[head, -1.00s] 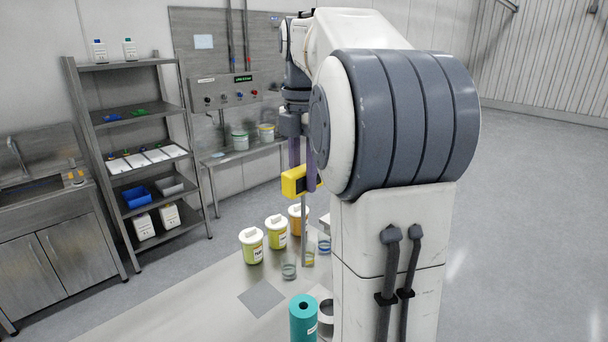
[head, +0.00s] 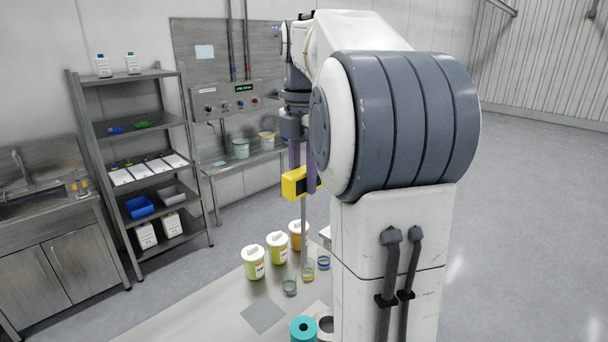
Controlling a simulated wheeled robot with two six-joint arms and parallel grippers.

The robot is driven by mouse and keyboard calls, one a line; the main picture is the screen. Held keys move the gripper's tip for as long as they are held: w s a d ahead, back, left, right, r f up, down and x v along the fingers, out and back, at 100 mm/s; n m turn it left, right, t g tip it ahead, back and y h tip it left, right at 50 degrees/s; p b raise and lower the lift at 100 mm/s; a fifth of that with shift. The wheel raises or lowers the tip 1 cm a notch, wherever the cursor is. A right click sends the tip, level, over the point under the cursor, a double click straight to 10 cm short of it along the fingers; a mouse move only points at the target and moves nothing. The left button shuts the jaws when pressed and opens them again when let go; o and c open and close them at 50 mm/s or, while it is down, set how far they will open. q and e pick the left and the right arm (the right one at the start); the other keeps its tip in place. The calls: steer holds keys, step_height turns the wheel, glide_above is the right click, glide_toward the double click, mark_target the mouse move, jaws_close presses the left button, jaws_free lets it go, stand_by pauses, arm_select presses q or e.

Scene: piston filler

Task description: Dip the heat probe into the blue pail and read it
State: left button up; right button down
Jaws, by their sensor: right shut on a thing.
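The heat probe (head: 296,183) has a yellow body with a dark display and a long thin metal stem pointing down. My right gripper (head: 302,172), with purple fingers, is shut on it and holds it upright above the table. The stem's lower end shows in line with a small clear vessel with a yellow band (head: 308,273); I cannot tell whether it is inside. A small vessel with a blue band (head: 323,263) stands just to the right. I cannot tell whether any vessel is the blue pail. The display's reading is not legible. My left gripper is not in view.
Several lidded tubs, among them a yellow-green one (head: 252,263), stand on the table (head: 205,318). A clear vessel (head: 289,287), a grey mat (head: 263,315) and a teal roll (head: 303,329) are nearer. Pails (head: 241,149) stand on the back bench. My right arm hides the table's right side.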

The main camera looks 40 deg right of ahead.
steer(key=shift+r+p, duration=2.65)
steer(key=shift+r, duration=1.6)
